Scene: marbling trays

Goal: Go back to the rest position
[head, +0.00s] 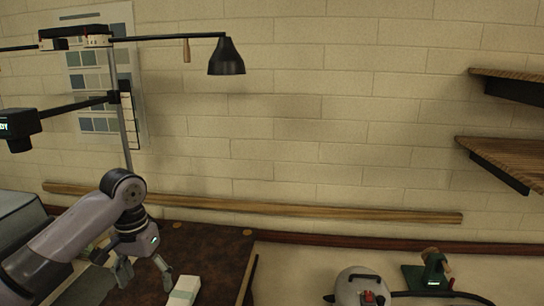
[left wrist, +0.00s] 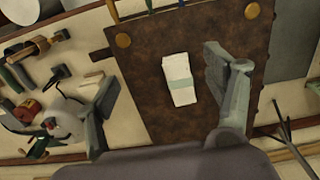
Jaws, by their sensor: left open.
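My left gripper (head: 147,287) hangs low at the left in the head view, over the dark brown board (head: 206,245). Its two fingers are spread wide, with nothing between them. A white block with a pale green band (head: 184,291) lies just right of the fingers in the head view. In the left wrist view the gripper (left wrist: 160,68) is open, and the white block (left wrist: 178,68) lies flat on the board (left wrist: 150,40) beyond the fingers, apart from them. My right gripper is not in view.
A black lamp (head: 226,58) hangs from a horizontal arm above. Wooden shelves (head: 508,150) stick out at the right. A pale rounded canister (head: 352,284) and a green device (head: 430,272) stand lower right. Several small tools lie left in the left wrist view. The middle wall is clear.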

